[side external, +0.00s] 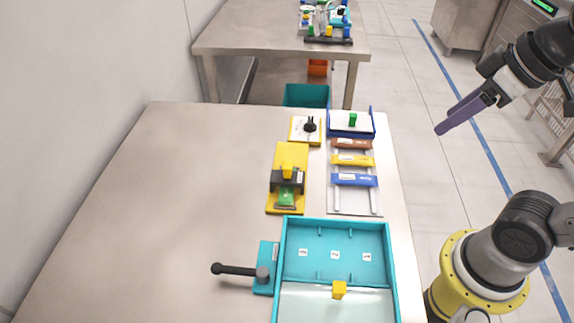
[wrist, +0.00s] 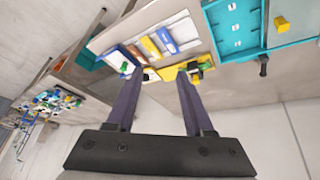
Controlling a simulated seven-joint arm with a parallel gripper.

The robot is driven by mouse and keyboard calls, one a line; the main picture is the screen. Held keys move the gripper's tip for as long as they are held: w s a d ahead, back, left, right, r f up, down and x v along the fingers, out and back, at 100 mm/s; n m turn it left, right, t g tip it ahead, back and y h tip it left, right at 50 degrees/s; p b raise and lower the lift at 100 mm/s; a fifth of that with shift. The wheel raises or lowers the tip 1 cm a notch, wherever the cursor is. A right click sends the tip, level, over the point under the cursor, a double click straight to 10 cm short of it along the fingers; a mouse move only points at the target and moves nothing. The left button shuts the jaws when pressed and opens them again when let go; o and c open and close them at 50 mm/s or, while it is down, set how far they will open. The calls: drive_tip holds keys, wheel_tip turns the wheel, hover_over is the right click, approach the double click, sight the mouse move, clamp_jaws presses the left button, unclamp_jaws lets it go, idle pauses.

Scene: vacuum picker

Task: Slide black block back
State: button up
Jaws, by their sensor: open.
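A black block (side external: 287,181) sits across a long yellow base (side external: 291,155) on the table, with a yellow piece on top of it and a green piece (side external: 287,197) in front. In the wrist view the yellow base (wrist: 172,71) shows tilted, partly hidden behind a finger. My gripper (side external: 441,130) is raised off to the right of the table, well apart from the block. The wrist view shows its two purple fingers (wrist: 159,76) spread, with nothing held between them.
A teal tray (side external: 393,260) with a yellow block (side external: 339,290) stands in front. A black lever (side external: 235,270) lies left of it. A rack with coloured bars (side external: 352,160) is right of the yellow base. A black knob (side external: 310,125) stands behind. The table's left is clear.

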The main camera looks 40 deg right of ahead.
drive_tip(key=w+a+r+n+g, duration=0.1)
drive_tip(key=w+a+r+n, duration=0.2)
drive_tip(key=w, duration=0.4)
drive_tip(key=n+g, duration=0.4)
hover_over(287, 166)
wheel_tip(287, 166, down, 9)
wheel_tip(287, 166, down, 12)
drive_tip(key=shift+s+f, duration=0.15)
drive_tip(key=shift+f, duration=0.05)
clamp_jaws()
idle(0.5)
